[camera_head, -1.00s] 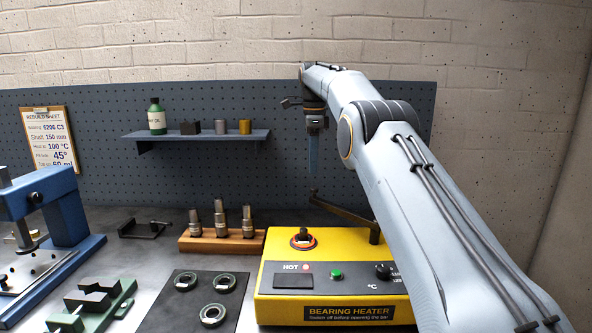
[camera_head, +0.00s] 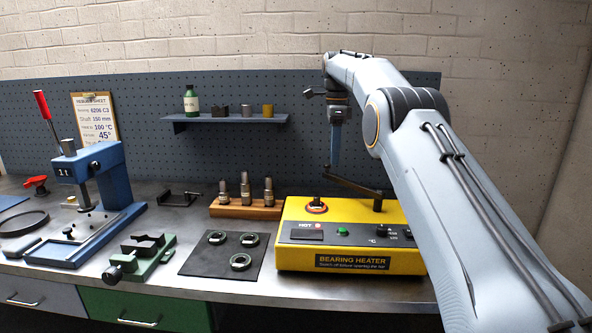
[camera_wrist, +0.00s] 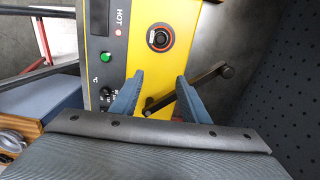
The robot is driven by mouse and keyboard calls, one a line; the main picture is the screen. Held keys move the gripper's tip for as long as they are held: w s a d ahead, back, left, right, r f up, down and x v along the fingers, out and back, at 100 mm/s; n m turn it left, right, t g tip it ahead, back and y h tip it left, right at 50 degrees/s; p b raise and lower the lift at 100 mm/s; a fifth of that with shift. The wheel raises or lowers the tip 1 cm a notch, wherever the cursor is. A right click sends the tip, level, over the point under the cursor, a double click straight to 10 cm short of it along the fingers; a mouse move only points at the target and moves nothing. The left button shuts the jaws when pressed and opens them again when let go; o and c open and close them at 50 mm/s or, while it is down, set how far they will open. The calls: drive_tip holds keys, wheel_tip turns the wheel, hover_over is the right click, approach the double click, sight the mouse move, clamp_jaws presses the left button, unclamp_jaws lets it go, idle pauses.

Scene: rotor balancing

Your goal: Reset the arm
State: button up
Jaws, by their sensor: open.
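My gripper (camera_head: 335,143) hangs above the yellow bearing heater (camera_head: 292,262), with its blue fingers pointing down. In the wrist view my gripper (camera_wrist: 158,98) has its two fingers apart with nothing between them. The heater (camera_wrist: 141,60) shows below the fingers in that view, with a dark ring around its post (camera_wrist: 159,38), a green button and a red HOT lamp. The heater's dark bar (camera_head: 352,187) is swung out at an angle above its top. My arm reaches in from the lower right and hides the heater's right end.
A dark mat (camera_head: 212,264) with 3 bearing rings lies left of the heater. A wooden block (camera_head: 234,211) with upright metal pieces, a green vise (camera_head: 150,263) and a blue press (camera_head: 117,183) stand on the bench. A shelf (camera_head: 226,119) hangs on the pegboard behind.

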drive_tip(key=s+d+f+n, duration=0.2)
drive_tip(key=s+f+n, duration=0.4)
drive_tip(key=s, duration=0.9)
drive_tip(key=s+d+f+n, duration=0.3)
drive_tip(key=s+f+n, duration=0.3)
drive_tip(key=s, duration=0.9)
drive_tip(key=s+d+f+n+t, duration=0.1)
drive_tip(key=s+f+n, duration=0.5)
drive_tip(key=s, duration=0.9)
wheel_tip(320, 180, down, 2)
drive_tip(key=shift+d+f+n, duration=0.15)
drive_tip(key=shift+d+n, duration=0.25)
drive_tip(key=shift+d, duration=0.35)
